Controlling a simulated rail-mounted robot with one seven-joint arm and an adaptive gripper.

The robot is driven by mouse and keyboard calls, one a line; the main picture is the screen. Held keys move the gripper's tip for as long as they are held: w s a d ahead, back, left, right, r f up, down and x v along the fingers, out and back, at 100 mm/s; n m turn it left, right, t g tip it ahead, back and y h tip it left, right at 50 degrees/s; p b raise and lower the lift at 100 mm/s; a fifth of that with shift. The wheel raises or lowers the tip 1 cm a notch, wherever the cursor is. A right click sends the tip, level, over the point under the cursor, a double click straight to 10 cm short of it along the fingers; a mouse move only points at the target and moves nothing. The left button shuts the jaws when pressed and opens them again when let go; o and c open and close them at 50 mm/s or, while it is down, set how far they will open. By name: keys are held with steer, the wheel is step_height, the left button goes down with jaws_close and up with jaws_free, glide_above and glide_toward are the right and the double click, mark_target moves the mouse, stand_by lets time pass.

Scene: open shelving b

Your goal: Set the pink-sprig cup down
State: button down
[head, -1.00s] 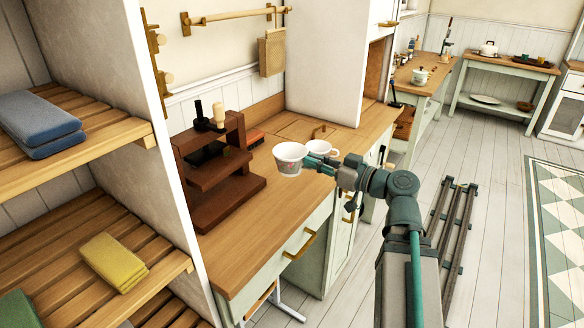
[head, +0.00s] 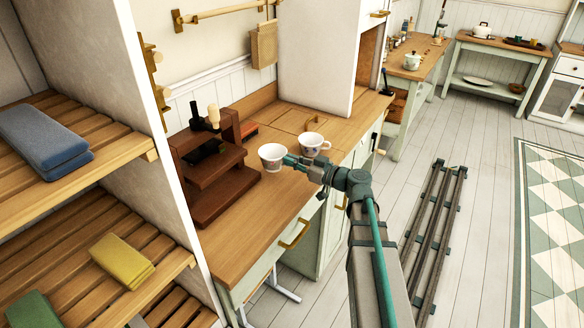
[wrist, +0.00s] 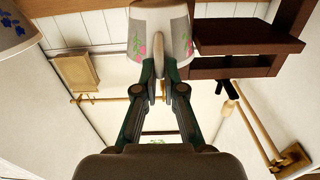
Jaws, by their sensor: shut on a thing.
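The pink-sprig cup (head: 271,156) is white with small flowers and looks upright over the wooden counter, left of a second cup. My gripper (head: 288,160) is at the right side of the cup. In the wrist view my gripper (wrist: 160,78) is shut on its handle. I cannot tell whether the cup's base touches the counter. The second white cup (head: 312,145) has blue sprigs in the wrist view (wrist: 14,32).
A dark brown stepped stand (head: 217,172) with upright handles is left of the cup. An orange-red item (head: 249,130) lies behind. The counter (head: 262,215) is clear in front. A shelf unit with folded cloths (head: 45,145) is at the left.

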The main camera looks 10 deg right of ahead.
mark_target(283, 165)
steer(key=shift+w+f+p, duration=0.3)
steer(key=shift+f, duration=0.25)
step_height(283, 165, down, 2)
steer(key=shift+f+p, duration=0.1)
steer(key=shift+p, duration=0.4)
steer(key=shift+f, duration=0.2)
steer(key=shift+f+b, duration=0.15)
steer(key=shift+b, duration=0.15)
steer(key=c, duration=1.3)
jaws_free()
steer(key=shift+r+p, duration=0.3)
steer(key=shift+p, duration=0.1)
steer(key=b+v, duration=0.1)
steer(key=v, duration=0.4)
steer(key=b+v, duration=0.2)
steer(key=v, duration=0.4)
steer(key=shift+s+f, duration=0.1)
steer(key=shift+f, duration=0.15)
steer(key=shift+o, duration=0.8)
steer(key=shift+s+d+r+b, duration=0.1)
steer(key=shift+s+d+b, duration=0.2)
steer(key=shift+s+d, duration=0.05)
